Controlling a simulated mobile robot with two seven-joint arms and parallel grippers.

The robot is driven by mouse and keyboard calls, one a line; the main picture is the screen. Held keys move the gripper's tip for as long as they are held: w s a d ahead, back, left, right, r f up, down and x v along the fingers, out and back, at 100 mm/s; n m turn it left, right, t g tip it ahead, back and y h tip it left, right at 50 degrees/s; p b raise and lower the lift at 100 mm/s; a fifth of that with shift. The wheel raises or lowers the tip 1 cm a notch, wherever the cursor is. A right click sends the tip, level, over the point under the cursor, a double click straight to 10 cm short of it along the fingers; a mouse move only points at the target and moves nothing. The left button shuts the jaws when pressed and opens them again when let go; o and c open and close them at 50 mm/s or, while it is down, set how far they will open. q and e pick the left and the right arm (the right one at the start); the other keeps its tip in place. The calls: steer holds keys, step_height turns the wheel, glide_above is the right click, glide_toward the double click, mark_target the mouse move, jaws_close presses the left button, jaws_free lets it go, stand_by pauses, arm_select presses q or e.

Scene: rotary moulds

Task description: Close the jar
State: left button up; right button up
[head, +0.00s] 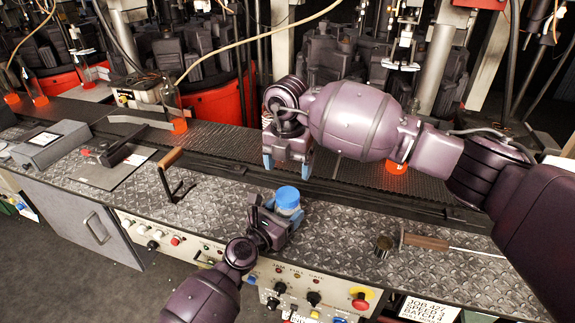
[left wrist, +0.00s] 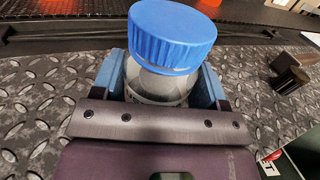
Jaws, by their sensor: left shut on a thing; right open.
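A clear jar (left wrist: 160,84) stands upright between the blue fingers of my left gripper (left wrist: 161,78), which is shut on its body. In the head view the jar (head: 289,212) is above the front part of the patterned metal bench. A blue ribbed cap (head: 287,197) sits over the jar's mouth; it also shows in the left wrist view (left wrist: 172,36). It looks slightly tilted there, and I cannot tell whether it is screwed tight. My right gripper (head: 287,165) is open and empty, pointing down just behind and above the cap, apart from it.
A lever with a wooden handle (head: 171,158) stands to the left. Bottles with orange bases (head: 177,105) stand behind. Control knobs line the front panel.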

steer(key=n, duration=0.4)
steer(key=shift+r+n, duration=0.1)
steer(key=shift+n, duration=0.2)
steer(key=n, duration=0.4)
steer(key=shift+s, duration=0.1)
steer(key=n, duration=1)
steer(key=shift+s, duration=0.1)
steer(key=n, duration=0.9)
steer(key=shift+s+a+n, duration=0.1)
steer(key=shift+s+n, duration=0.05)
steer(key=shift+n, duration=0.25)
steer(key=n, duration=0.8)
steer(key=shift+n, duration=0.3)
